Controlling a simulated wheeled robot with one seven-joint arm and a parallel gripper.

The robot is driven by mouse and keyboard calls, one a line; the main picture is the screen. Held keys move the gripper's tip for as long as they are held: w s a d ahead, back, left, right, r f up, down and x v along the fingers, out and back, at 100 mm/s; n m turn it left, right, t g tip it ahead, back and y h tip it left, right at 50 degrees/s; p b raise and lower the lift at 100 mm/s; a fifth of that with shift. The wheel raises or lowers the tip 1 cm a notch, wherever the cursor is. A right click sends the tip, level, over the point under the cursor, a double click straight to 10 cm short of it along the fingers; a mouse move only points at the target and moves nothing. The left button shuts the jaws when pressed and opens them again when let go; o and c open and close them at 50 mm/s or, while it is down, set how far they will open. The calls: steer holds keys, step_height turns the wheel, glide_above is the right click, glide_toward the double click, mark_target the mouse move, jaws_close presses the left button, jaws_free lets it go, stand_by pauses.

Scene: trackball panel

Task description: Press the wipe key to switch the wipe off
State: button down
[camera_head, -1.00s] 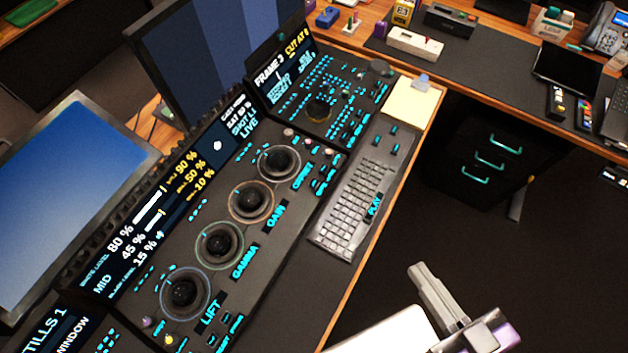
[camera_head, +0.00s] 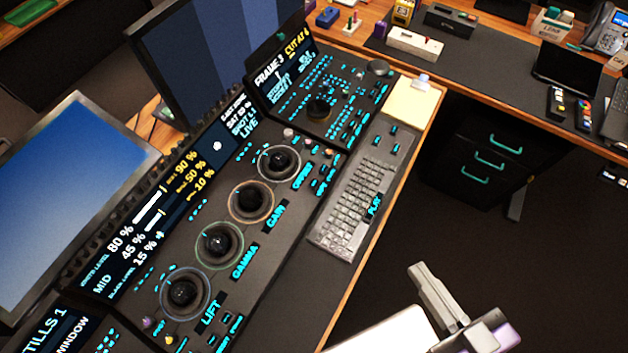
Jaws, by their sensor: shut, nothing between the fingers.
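The trackball panel (camera_head: 258,247) lies on the desk at the left and centre, with several black trackballs in lit rings. Lit words such as LIFT, GAMMA, GAIN and OFFSET run beside the balls. Small lit keys sit along its edges, but their labels are too small to read, so I cannot tell which is the wipe key. My gripper (camera_head: 422,272) is at the lower right, over the dark floor beside the desk edge. Its fingers look closed together and hold nothing. It is apart from the panel and the keyboard.
A grey keyboard (camera_head: 352,195) lies along the desk's front edge. A pale notepad (camera_head: 413,103) is above it. Monitors (camera_head: 75,200) stand behind the panel. A black drawer cabinet (camera_head: 478,158) stands under the right desk.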

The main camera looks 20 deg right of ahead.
steer(key=shift+w, duration=0.1)
stand_by(0.8)
steer(key=n+g+y, duration=0.3)
steer(key=n+g, duration=0.3)
steer(key=n, duration=0.7)
glide_above(317, 185)
step_height(317, 185, down, 8)
steer(key=shift+f, duration=0.2)
steer(key=shift+f, duration=0.1)
step_height(317, 185, down, 7)
steer(key=b, duration=0.7)
steer(key=shift+f, duration=0.15)
steer(key=shift+f+b, duration=0.55)
steer(key=shift+f, duration=0.1)
